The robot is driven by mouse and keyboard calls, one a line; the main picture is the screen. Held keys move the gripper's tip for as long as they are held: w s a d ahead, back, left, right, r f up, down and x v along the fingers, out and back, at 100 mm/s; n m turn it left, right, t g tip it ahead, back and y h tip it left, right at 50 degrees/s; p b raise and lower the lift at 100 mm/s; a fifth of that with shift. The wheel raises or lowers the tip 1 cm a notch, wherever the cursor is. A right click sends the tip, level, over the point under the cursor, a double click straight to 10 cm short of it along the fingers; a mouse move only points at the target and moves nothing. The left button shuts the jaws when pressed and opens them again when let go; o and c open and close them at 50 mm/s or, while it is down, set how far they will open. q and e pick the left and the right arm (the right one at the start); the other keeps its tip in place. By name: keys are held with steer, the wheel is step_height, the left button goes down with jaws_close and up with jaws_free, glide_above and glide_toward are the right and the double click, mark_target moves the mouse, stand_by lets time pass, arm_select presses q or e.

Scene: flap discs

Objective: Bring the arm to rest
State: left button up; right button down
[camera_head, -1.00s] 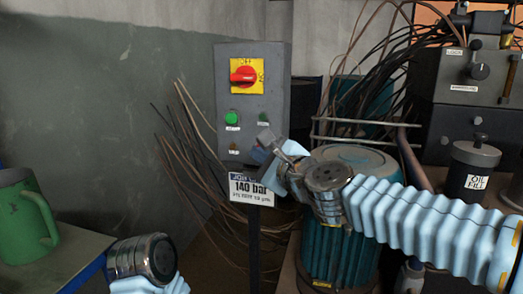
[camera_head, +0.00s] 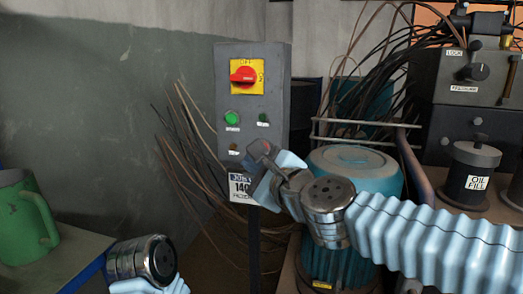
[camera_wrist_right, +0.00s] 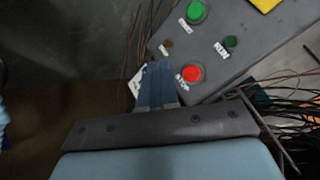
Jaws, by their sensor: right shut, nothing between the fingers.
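My right arm comes in from the right in the head view, in a light blue ribbed sleeve. Its gripper (camera_head: 260,152) is shut and empty, in front of the lower right part of the grey control box. In the wrist view the shut blue fingers (camera_wrist_right: 157,85) point towards the box's lower edge, beside the red STOP button (camera_wrist_right: 193,73). I cannot tell whether they touch the box. My left arm shows only its wrist end at the lower left; its fingers are not seen.
The control box (camera_head: 224,85) stands on a post, with a red rotary switch (camera_head: 243,75) on a yellow plate. The gripper partly covers a pressure sign (camera_head: 238,187). A teal motor (camera_head: 355,168), black cables and an oil-fill canister (camera_head: 470,172) are at right.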

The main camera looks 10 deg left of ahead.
stand_by(0.4)
steer(key=w+d+f+n+g+h+p, duration=0.1)
steer(key=w+d+f+n+h, duration=0.15)
steer(key=f, duration=0.65)
steer(key=w+d+f+n+g+h+p, duration=0.1)
steer(key=w+d+f, duration=0.25)
steer(key=f, duration=0.55)
steer(key=d+f+n+g+h+p, duration=0.15)
steer(key=d+f, duration=0.25)
steer(key=f, duration=0.6)
steer(key=d+f+n+g+h+b, duration=0.15)
steer(key=d+f, duration=0.25)
steer(key=f, duration=0.6)
steer(key=s+d+f+n+g+h+p, duration=0.1)
steer(key=s+d+f+n, duration=0.1)
steer(key=s+d+f, duration=0.3)
steer(key=s+d+f+n+g+p, duration=0.1)
steer(key=s+f+n, duration=0.15)
steer(key=f, duration=0.35)
steer(key=s+d+f+n+g, duration=0.2)
steer(key=s+f, duration=0.3)
steer(key=s, duration=0.3)
steer(key=s+d+f+n+g+p, duration=0.1)
steer(key=s+d+f+n+g, duration=0.1)
steer(key=s, duration=0.7)
step_height(320, 180, down, 3)
steer(key=shift+d+r+n+g, duration=0.1)
steer(key=shift+d+n+g, duration=0.2)
steer(key=shift+d, duration=0.5)
steer(key=shift+w, duration=0.1)
